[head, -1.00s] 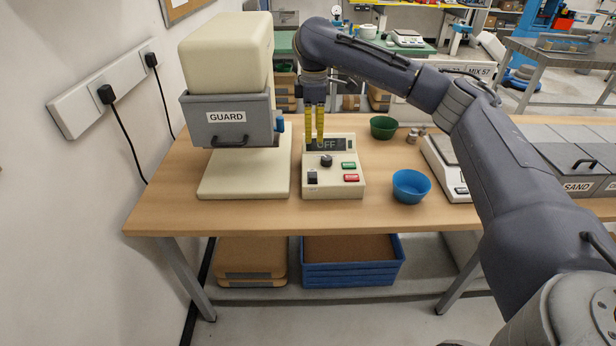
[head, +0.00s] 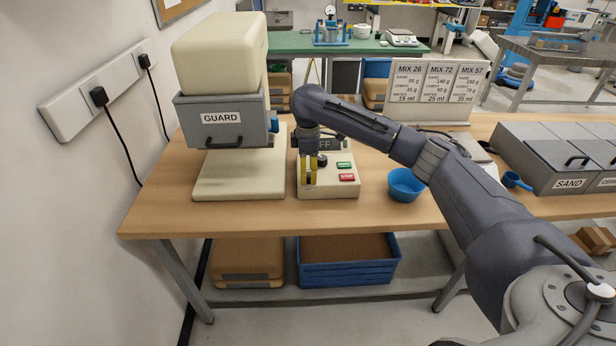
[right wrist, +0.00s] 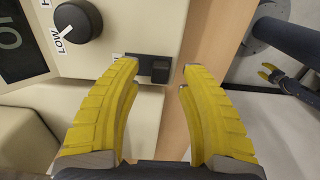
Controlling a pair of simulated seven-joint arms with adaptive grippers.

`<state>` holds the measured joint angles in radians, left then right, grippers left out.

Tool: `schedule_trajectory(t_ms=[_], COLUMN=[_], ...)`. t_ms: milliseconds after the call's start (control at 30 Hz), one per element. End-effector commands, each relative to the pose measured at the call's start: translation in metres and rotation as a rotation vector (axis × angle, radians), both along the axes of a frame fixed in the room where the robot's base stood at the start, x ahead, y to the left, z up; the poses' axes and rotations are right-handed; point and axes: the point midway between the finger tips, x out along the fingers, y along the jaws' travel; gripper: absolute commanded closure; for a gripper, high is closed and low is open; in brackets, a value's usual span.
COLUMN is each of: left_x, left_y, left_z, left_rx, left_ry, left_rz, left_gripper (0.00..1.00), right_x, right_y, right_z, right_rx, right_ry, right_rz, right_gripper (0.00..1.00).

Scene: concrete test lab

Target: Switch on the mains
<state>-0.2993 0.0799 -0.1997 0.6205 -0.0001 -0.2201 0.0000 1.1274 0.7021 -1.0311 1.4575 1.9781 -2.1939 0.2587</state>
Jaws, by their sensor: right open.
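The cream control box (head: 345,188) stands on the bench beside the guarded machine. Its display (head: 324,143) is partly hidden by my right arm; the letters FF show. The black mains switch (right wrist: 160,68) shows in the right wrist view at the box's corner, between and just beyond my fingertips. My right gripper (head: 309,172) points down over the box's front left part, and its yellow fingers (right wrist: 158,75) are spread and empty. In the head view they hide the switch. A small yellow-tipped gripper (right wrist: 270,73), apparently my left, shows at the right wrist view's edge, too small to judge.
A black knob (right wrist: 77,20) marked LOW is near the switch. Green (head: 344,165) and red (head: 347,177) buttons sit right of the gripper. The GUARD machine (head: 222,118) is close left, a blue bowl (head: 405,187) right. The bench front is clear.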

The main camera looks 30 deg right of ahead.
Motion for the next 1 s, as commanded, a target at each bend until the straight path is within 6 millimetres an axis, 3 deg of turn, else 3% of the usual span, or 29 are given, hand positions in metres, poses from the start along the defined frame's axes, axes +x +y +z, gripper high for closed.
schedule_trajectory(t_ms=[233,633,1000], left_x=[-0.001,-0.001,-0.001], left_y=[0.000,0.000,0.000], left_z=[0.000,0.000,0.000], left_rx=[0.000,0.000,0.000], left_ry=[0.001,0.001,0.001], left_rz=[0.000,-0.001,-0.001], left_gripper=[0.57,0.57,0.57], right_x=[0.000,0.000,0.000], right_y=[0.000,0.000,0.000], right_z=[-0.016,-0.018,-0.018], right_rx=[0.000,0.000,0.000], right_ry=[0.001,0.001,0.000], right_rz=[0.000,0.000,0.000], right_gripper=[0.58,0.58,1.00])
